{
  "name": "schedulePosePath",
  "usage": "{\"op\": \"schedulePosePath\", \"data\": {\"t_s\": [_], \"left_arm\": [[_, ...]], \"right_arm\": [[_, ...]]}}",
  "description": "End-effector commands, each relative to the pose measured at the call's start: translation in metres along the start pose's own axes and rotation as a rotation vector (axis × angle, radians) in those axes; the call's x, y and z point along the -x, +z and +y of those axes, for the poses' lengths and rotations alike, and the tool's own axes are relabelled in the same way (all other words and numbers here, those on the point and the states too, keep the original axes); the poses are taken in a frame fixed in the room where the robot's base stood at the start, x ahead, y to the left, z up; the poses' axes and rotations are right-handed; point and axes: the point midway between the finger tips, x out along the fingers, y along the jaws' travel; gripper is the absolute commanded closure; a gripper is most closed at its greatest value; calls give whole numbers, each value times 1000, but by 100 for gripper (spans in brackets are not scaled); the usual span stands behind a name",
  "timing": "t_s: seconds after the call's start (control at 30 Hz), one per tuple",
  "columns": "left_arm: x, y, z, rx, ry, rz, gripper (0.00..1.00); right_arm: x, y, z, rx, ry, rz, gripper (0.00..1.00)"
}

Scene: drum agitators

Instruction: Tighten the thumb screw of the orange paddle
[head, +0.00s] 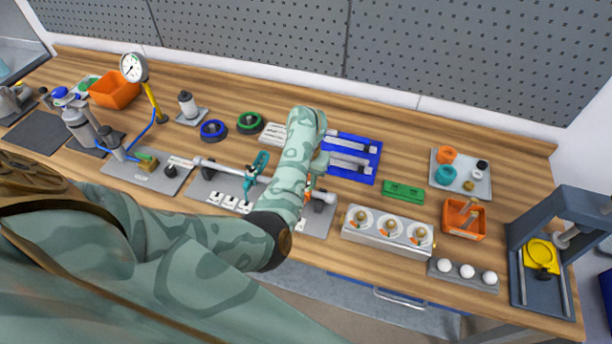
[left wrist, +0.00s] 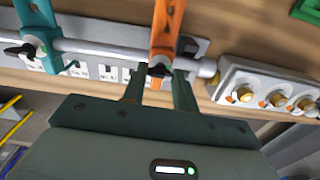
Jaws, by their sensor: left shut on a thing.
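The orange paddle (left wrist: 165,28) sits on a grey horizontal shaft (left wrist: 92,48) in the left wrist view. In the head view, my left arm hides most of it. Its black thumb screw (left wrist: 158,70) is at the collar, facing my gripper. My left gripper (left wrist: 158,76) has one finger on each side of the screw and is shut on it. In the head view, the hand is mostly hidden behind my forearm. A teal paddle (head: 256,173) stands on the same shaft to the left, also shown in the left wrist view (left wrist: 36,22) with its own black screw. My right gripper is not in view.
A grey base plate with white labels (head: 228,202) lies under the shaft. A block with several round dials (head: 387,229) stands close to its right.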

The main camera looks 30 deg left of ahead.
Motion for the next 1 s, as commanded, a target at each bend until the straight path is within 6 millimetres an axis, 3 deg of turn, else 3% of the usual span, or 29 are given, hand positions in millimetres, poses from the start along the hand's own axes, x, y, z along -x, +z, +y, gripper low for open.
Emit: {"op": "schedulePosePath", "data": {"t_s": [0.53, 0.57, 0.6, 0.87, 1.0], "left_arm": [[4, 4, 0, -23, 2, -11, 94], [4, 4, 0, -23, 2, -11, 63], [4, 4, 0, -23, 2, -11, 52], [2, 2, 0, -22, 1, -5, 50], [10, 2, 0, -23, 0, -6, 50]], "right_arm": [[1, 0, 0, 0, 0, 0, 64], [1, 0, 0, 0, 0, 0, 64], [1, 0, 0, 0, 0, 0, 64], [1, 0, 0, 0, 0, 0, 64], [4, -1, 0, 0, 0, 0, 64]]}}
